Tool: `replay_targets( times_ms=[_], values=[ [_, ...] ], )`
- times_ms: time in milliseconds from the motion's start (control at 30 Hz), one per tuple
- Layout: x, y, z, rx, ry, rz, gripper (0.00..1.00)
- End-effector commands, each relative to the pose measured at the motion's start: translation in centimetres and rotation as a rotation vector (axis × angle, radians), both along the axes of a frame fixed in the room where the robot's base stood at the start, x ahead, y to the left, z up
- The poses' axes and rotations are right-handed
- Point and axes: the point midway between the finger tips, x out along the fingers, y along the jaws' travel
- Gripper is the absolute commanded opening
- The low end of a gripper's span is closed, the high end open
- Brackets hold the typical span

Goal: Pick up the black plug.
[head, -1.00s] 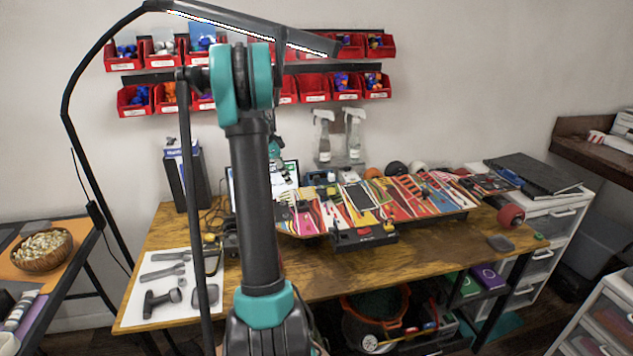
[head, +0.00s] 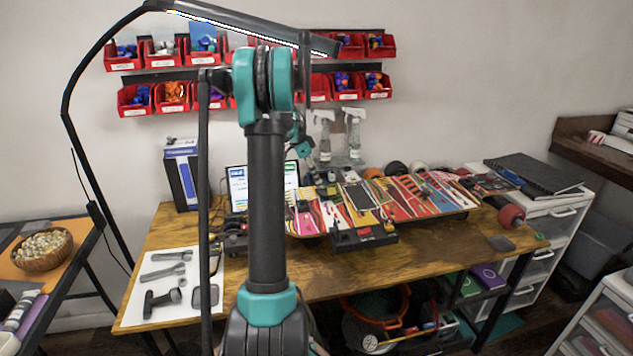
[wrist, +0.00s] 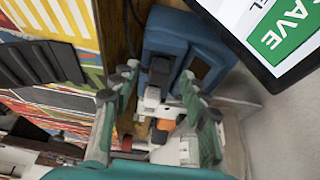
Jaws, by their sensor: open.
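A small black block, likely the black plug (wrist: 160,70), sits at a blue box (wrist: 185,35) in the wrist view. A pale grey piece (wrist: 152,97) lies just in front of it. My gripper (wrist: 159,78) is open, with one finger on each side of the black block. I cannot tell whether the fingers touch it. In the head view my gripper end (head: 318,178) is small and dark behind the boards, and the plug cannot be made out there.
A lit screen (wrist: 275,40) stands close on the right in the wrist view; it also shows in the head view (head: 262,185). Colourful boards (head: 400,200) lie right of my arm. A black tray (head: 365,238) sits in front. Red bins (head: 135,98) hang behind.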

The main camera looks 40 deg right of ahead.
Motion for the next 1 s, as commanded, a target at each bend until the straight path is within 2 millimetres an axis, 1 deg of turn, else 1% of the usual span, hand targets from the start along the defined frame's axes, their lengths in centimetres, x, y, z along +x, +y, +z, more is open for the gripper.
replay_targets(
  times_ms=[167, 200, 500, 567, 833, 1000],
  values=[
    [-0.1, 0.0, -0.1, 0.000, 0.000, 0.000, 0.45],
    [-0.1, 0.0, -0.1, 0.000, 0.000, 0.000, 0.44],
    [0.0, 0.0, -0.1, 0.000, 0.000, 0.000, 0.06],
    [0.0, 0.0, -0.1, 0.000, 0.000, -0.001, 0.00],
    [0.0, 0.0, 0.0, 0.000, 0.000, -0.001, 0.00],
    [0.0, 0.0, 0.9, 0.000, 0.000, -0.001, 0.00]
  ],
)
